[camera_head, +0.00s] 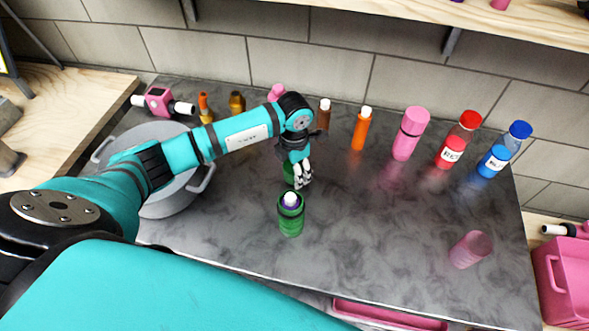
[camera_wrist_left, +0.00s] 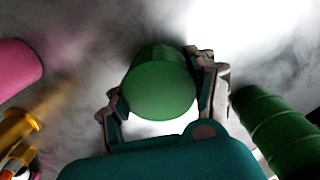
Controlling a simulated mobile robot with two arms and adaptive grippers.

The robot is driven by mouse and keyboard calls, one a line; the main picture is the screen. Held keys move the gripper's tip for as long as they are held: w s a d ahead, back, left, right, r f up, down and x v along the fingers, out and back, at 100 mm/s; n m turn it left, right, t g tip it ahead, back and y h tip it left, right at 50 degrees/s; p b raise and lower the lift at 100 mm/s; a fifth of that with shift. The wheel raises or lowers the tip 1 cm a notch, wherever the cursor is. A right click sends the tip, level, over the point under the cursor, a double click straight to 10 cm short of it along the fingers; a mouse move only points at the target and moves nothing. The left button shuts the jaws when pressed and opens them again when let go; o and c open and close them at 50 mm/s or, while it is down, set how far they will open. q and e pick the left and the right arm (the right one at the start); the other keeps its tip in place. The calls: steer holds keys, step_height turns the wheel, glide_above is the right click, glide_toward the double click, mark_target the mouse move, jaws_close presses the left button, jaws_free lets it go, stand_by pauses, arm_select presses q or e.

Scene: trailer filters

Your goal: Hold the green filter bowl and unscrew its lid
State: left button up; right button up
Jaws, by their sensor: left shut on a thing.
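A green ribbed cylinder, which looks like the filter bowl (camera_head: 290,222), stands upright on the dark counter in the head view. A purple piece with a white top shows in its mouth. My left gripper (camera_head: 302,181) is just behind it, pointing down, shut on a green round piece (camera_head: 288,172). In the left wrist view the fingers (camera_wrist_left: 163,100) close on both sides of this green round piece (camera_wrist_left: 160,92); I cannot tell if it is the lid. The ribbed green cylinder (camera_wrist_left: 282,130) is apart at the right. My right gripper is not in view.
A grey pot (camera_head: 203,187) stands left, under my left arm. Several bottles line the back, with a pink canister (camera_head: 410,133), a red-capped bottle (camera_head: 459,140) and a blue-capped bottle (camera_head: 503,150). A pink cup (camera_head: 471,249) stands front right. The counter's middle right is clear.

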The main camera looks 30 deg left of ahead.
arm_select(q)
steer(key=shift+f, duration=0.6)
steer(key=o, duration=0.8)
steer(key=shift+f, duration=0.2)
steer(key=o, duration=0.5)
steer(key=shift+r, duration=0.1)
